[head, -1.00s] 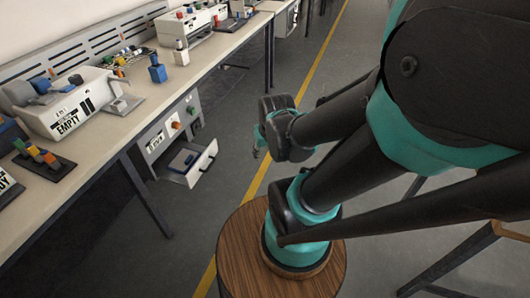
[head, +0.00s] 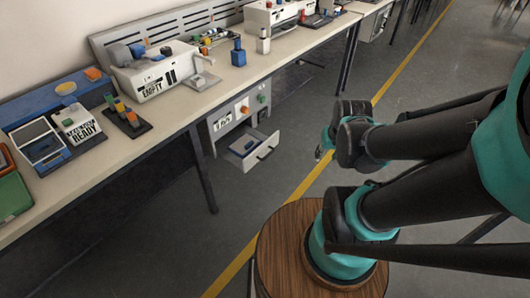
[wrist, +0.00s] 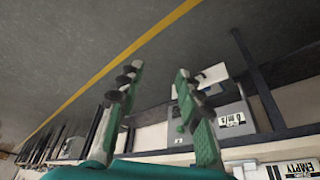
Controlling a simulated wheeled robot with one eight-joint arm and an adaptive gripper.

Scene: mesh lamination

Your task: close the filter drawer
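The filter drawer (head: 254,148) is a light grey tray with a dark handle on its front. It sticks out of a grey unit (head: 223,122) under the bench and stands open, with a small blue item inside. In the wrist view the unit (wrist: 232,110) and the pale drawer front (wrist: 212,75) show upside down, partly behind a finger. My gripper (head: 322,150) is right of the drawer in the head view, apart from it, with a gap of floor between. In the wrist view my gripper (wrist: 155,85) has its two green fingers spread, with nothing between them.
A long bench (head: 110,158) runs along the wall with machines and blocks on it. A dark bench leg (head: 202,172) stands left of the unit. The floor between the drawer and the yellow line (head: 300,190) is clear.

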